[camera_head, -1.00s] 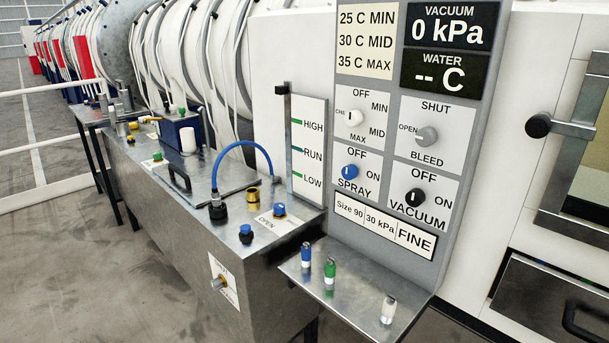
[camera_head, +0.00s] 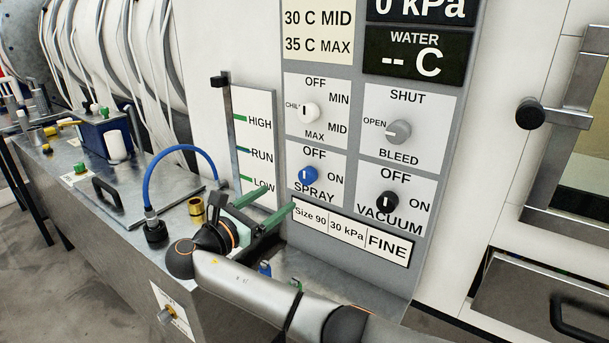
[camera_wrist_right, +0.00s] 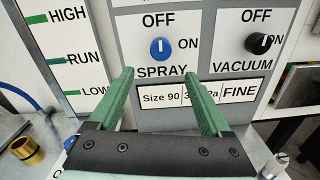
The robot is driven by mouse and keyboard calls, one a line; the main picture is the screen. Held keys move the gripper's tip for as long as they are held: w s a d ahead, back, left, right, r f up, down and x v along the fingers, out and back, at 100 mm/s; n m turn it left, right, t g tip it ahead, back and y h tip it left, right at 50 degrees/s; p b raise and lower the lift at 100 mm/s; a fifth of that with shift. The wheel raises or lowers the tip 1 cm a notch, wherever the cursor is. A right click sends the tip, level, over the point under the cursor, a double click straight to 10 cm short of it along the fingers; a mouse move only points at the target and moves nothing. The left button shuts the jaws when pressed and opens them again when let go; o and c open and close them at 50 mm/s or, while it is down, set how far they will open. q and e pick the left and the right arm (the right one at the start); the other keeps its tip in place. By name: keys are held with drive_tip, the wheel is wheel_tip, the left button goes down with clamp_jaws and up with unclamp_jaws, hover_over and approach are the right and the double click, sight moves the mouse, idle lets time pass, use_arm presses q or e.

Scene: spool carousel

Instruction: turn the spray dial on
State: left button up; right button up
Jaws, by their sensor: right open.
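The blue spray dial (camera_head: 308,175) sits on the grey control panel, between the OFF and ON labels. Its white pointer line stands upright, toward OFF. It also shows in the right wrist view (camera_wrist_right: 160,48), ahead of the fingers and between them. My right gripper (camera_head: 271,209) has green fingers and is in front of the panel, lower left of the dial and apart from it. In the right wrist view the gripper (camera_wrist_right: 165,92) is open with nothing between its fingers. My left gripper is not in view.
A level gauge (camera_head: 254,150) stands to the left. A blue hose (camera_head: 172,152) and brass fitting (camera_head: 197,210) are on the metal tank.

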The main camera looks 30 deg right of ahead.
sight(304, 178)
drive_tip(key=x, duration=1.2)
drive_tip(key=shift+d+r+p, duration=0.2)
drive_tip(key=shift+d+p, duration=0.05)
drive_tip(key=shift+p, duration=0.15)
clamp_jaws()
